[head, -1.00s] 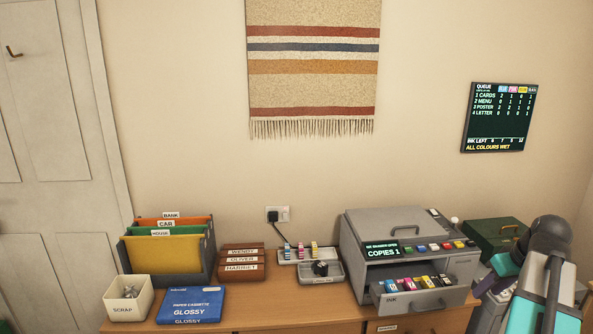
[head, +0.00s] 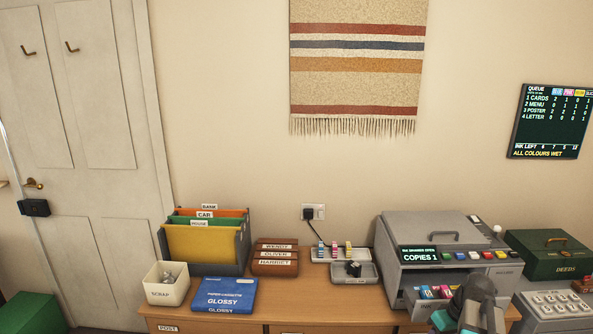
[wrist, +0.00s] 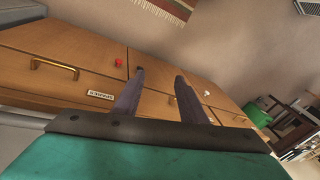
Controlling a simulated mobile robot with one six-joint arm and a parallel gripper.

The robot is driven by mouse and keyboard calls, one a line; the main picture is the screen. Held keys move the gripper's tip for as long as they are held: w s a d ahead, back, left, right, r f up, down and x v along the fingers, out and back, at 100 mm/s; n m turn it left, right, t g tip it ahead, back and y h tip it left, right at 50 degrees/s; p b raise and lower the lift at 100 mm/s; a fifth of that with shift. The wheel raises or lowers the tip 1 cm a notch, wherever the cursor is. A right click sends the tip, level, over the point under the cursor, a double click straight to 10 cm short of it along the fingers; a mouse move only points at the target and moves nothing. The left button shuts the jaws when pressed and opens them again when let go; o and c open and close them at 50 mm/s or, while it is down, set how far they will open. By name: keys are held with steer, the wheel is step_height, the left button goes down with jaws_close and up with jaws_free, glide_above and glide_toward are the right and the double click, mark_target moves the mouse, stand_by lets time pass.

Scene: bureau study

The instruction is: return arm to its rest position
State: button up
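My arm shows at the lower right of the head view, folded in front of the printer (head: 425,228) and partly covering its pulled-out ink drawer (head: 412,300). My gripper's fingers do not show clearly there. In the wrist view my gripper (wrist: 160,78) has its two dark fingers apart, with nothing between them. Beyond them lie the wooden drawer fronts of the bureau (wrist: 60,45), tilted in the picture. The gripper touches nothing that I can see.
On the bureau top stand a file rack (head: 243,262), a scrap bin (head: 166,288), a blue paper cassette (head: 224,293), brown name boxes (head: 275,268) and cartridge trays (head: 341,256). A green deeds box (head: 545,262) is at right. A door (head: 90,150) is at left.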

steer(key=s+a+f+n+g, duration=0.1)
steer(key=s+a+f+g, duration=0.15)
steer(key=a+f, duration=0.4)
steer(key=s+a+f+g, duration=0.1)
steer(key=s+a+f, duration=0.3)
steer(key=a+f, duration=0.25)
steer(key=s+a+f+n+g, duration=0.1)
steer(key=s+a+f, duration=0.3)
steer(key=a+f, duration=0.25)
steer(key=s+a+f+m+g+h, duration=0.1)
steer(key=s+a+f+m, duration=0.1)
steer(key=s+f, duration=0.5)
steer(key=s+a+f+m+g+h, duration=0.1)
steer(key=s+a+f+m+h, duration=0.1)
steer(key=s+f, duration=0.5)
steer(key=s, duration=0.3)
steer(key=shift+m, duration=0.3)
steer(key=shift+c, duration=0.4)
